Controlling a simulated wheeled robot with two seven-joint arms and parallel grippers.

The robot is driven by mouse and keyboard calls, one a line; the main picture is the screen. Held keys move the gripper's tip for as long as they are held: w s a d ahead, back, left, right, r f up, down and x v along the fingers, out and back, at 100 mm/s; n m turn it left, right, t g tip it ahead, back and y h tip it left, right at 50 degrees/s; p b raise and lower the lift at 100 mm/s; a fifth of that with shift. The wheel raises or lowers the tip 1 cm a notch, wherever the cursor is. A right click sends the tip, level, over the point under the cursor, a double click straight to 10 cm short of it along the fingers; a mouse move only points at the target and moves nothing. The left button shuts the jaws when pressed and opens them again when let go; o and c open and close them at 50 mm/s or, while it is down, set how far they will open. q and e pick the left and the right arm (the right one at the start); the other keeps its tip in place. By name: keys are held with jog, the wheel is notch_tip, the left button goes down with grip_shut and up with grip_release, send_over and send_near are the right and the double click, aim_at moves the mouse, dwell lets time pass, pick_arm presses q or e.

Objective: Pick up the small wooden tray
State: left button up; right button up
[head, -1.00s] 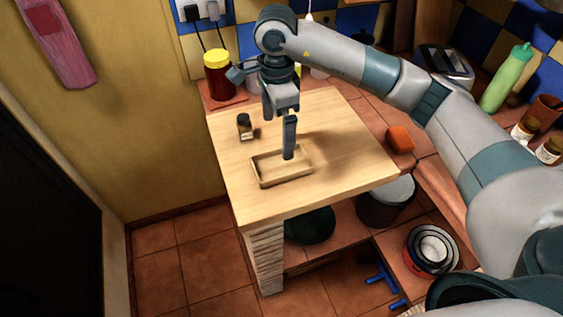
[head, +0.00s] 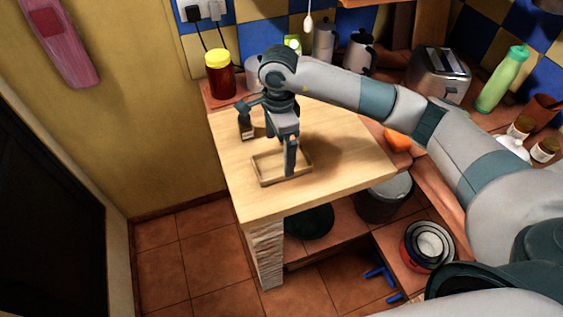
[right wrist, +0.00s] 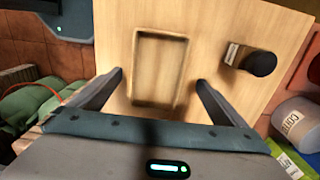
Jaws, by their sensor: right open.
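The small wooden tray (head: 262,181) is a shallow, empty rectangular frame lying flat on the light wooden counter top. It also shows in the right wrist view (right wrist: 160,105), between and just beyond the two fingers. My right gripper (head: 290,172) is at the tray in the head view, with one finger hiding part of its front right side. In the right wrist view the right gripper (right wrist: 160,78) is open, with one finger on each side of the tray and nothing between them held. My left gripper is not in view.
A small dark-capped jar (right wrist: 258,62) stands on the counter beside the tray. A red jar with a yellow lid (head: 220,80) is at the back left.

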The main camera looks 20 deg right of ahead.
aim_at(282, 165)
jog(key=f, duration=0.1)
jog(key=f+p, duration=0.1)
jog(key=shift+s+d+f+p, duration=0.25)
jog(key=shift+s+f+p, duration=0.05)
jog(key=shift+f, duration=0.1)
jog(key=shift+w+f, duration=0.1)
jog(key=shift+f, duration=0.45)
jog(key=c, duration=1.2)
